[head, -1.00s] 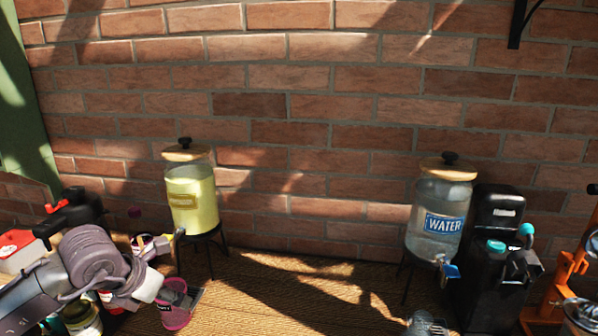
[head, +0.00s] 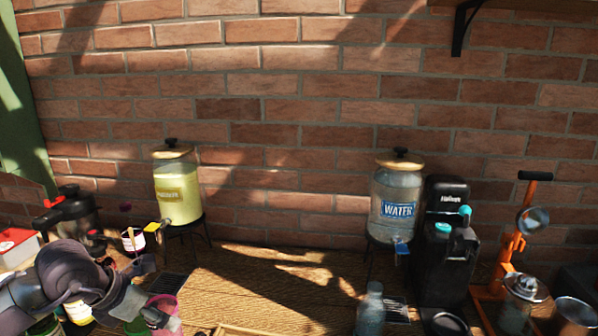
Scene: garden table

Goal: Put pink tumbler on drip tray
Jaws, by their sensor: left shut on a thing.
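The pink tumbler (head: 165,303) is at the lower left in the head view, partly hidden by my gripper. My left gripper (head: 158,317) is shut on it. A dark slatted drip tray (head: 173,284) lies just behind the tumbler, in front of the yellow drink dispenser (head: 178,193). Another dark drip tray (head: 397,312) lies in front of the water dispenser (head: 394,197). I cannot tell whether the tumbler touches the table. My right gripper is out of view.
A clear bottle (head: 370,309) stands beside the right drip tray. A black coffee machine (head: 446,243) and an orange lever press (head: 509,250) stand further right. Several jars and cups crowd the lower left. The table's middle (head: 265,285) is mostly bare.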

